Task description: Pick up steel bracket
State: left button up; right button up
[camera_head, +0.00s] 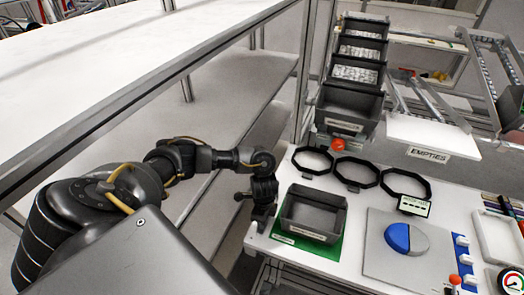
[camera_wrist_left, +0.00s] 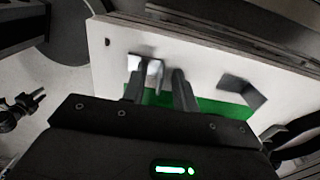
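My left gripper (camera_head: 262,208) hangs over the table's left edge, just left of the grey bin. In the left wrist view its two fingers (camera_wrist_left: 160,88) are apart. A shiny grey metal piece (camera_wrist_left: 148,68), seemingly a steel bracket, shows at the left finger and the gap; I cannot tell whether it touches the fingers. The head view does not show this piece. The dark grey bin (camera_head: 313,213) stands on a green mat (camera_head: 330,247); its inside looks empty. Several small light metal parts (camera_head: 355,73) lie in the stacked bins at the back. My right gripper is not clearly seen.
Black octagonal rings (camera_head: 357,172) lie behind the grey bin. A blue and white round part (camera_head: 406,238) sits on a grey plate (camera_head: 380,262) to the right. A metal frame post (camera_head: 303,75) rises left of the stacked bins. The white table (camera_head: 262,240) has little free room.

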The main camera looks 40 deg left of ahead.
pick_arm(q)
grip_shut()
dwell(0.4)
jog(key=shift+r, duration=0.6)
jog(key=r, duration=0.2)
jog(key=shift+s+d+r+p, duration=0.1)
jog(key=shift+d+r+p, duration=0.1)
jog(key=shift+r+p, duration=0.15)
jog(key=s+d+r+p, duration=0.4)
jog(key=s+d+r, duration=0.4)
jog(key=s, duration=0.3)
jog(key=shift+d+r, duration=0.15)
jog(key=shift+r, duration=0.4)
